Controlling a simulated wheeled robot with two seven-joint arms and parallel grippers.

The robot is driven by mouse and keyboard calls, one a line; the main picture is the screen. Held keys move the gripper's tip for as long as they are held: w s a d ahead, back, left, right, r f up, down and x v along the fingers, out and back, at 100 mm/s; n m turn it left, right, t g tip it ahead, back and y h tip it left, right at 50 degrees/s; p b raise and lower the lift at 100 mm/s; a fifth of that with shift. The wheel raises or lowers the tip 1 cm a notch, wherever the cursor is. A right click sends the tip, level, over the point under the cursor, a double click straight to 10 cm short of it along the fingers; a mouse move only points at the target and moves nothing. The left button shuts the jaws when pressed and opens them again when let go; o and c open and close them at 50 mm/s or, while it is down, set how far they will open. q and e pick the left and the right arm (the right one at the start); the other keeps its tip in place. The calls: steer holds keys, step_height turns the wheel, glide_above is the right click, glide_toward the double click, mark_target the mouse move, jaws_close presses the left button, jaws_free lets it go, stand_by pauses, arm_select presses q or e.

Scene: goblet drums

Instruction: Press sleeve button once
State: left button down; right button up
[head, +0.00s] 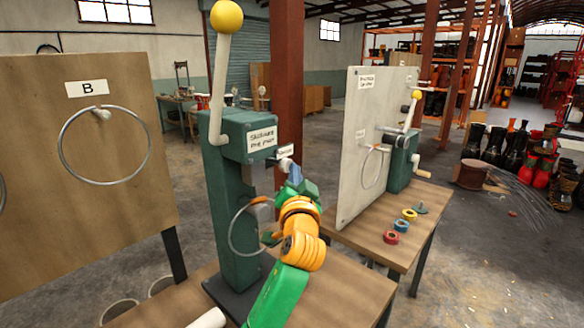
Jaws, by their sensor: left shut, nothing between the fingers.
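A green press (228,190) stands upright on the wooden table, with a long pale lever topped by a yellow ball (227,16). A button cannot be made out clearly beside the small label. My green and orange left arm rises from the bottom and hides part of the press. My right gripper is out of view.
A metal ring (242,228) hangs at the press front. A wooden board marked B (85,170) with a ring (62,150) stands left. A pale panel (350,180) and second levered machine (400,165) stand right on another table, with coloured rolls (390,237) in front.

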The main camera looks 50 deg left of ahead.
arm_select(q)
steer(key=shift+d+f, duration=0.15)
steer(key=shift+d, duration=0.65)
steer(key=shift+w, duration=0.1)
steer(key=d, duration=0.5)
steer(key=shift+w, duration=0.3)
stand_by(0.3)
